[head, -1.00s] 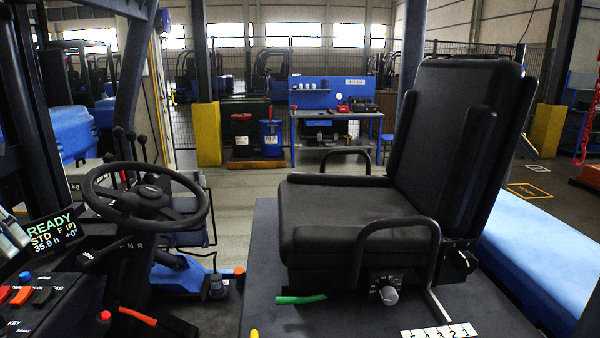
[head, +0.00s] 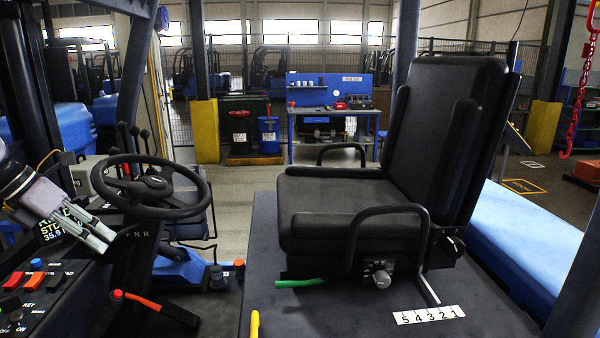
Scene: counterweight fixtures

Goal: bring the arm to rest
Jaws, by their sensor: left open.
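My left gripper (head: 104,240) is at the left edge of the head view, in front of the dark display (head: 52,230) and just left of the steering wheel (head: 150,185). Its two pale fingers point down and right, apart and with nothing between them. They cover part of the display's text. I cannot tell whether they touch the display. My right gripper is not in view.
A black seat (head: 345,205) with armrests stands on the dark deck at centre right. A switch panel (head: 40,290) lies below my gripper. A red-handled lever (head: 160,308) and a yellow handle (head: 254,324) are low in view. A red chain (head: 580,95) hangs at right.

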